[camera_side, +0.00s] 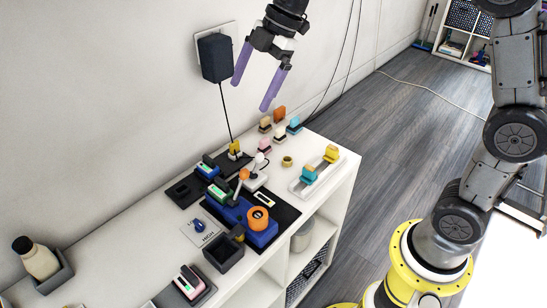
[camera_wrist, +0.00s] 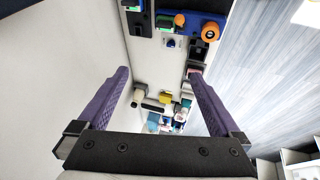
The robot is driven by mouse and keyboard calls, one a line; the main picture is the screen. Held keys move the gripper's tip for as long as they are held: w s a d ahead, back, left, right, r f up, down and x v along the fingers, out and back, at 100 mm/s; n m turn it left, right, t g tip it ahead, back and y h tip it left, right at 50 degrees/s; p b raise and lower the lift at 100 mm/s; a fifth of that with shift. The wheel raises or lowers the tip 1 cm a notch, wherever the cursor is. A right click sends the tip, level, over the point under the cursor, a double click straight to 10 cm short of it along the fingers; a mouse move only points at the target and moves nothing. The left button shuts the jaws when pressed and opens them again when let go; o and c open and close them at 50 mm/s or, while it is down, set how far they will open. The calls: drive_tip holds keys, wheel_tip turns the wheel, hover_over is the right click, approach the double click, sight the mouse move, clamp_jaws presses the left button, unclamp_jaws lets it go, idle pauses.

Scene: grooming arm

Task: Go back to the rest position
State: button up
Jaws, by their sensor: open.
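My gripper (camera_side: 252,96) hangs in the air above the far end of the white shelf (camera_side: 113,229), beside the wall. Its two purple fingers are spread apart and nothing is between them. In the side view the fingertips are well above the small objects on the shelf top. In the wrist view my gripper (camera_wrist: 158,73) shows both fingers wide apart, with the shelf top and its objects below and beyond them.
A black box (camera_side: 214,57) on the wall is close to my left finger, its cable running down. Colored blocks, a white tray (camera_side: 312,180), a blue device with an orange knob (camera_side: 258,217) and a bottle (camera_side: 37,258) stand on the shelf. Grey floor is open to the right.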

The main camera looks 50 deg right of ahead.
drive_tip(key=s+d+r+m+t+h, duration=0.1)
drive_tip(key=s+d+r+m, duration=0.15)
drive_tip(key=s, duration=0.55)
drive_tip(key=s+d+r+m+t+h, duration=0.1)
drive_tip(key=s+r+m, duration=0.15)
drive_tip(key=s, duration=0.45)
drive_tip(key=s+d+f+m+h, duration=0.2)
drive_tip(key=s+d+f+m, duration=0.2)
drive_tip(key=s+f+m, duration=0.5)
drive_tip(key=s+m, duration=0.2)
drive_tip(key=m, duration=0.1)
drive_tip(key=shift+s+m+t, duration=0.3)
drive_tip(key=shift+s, duration=0.1)
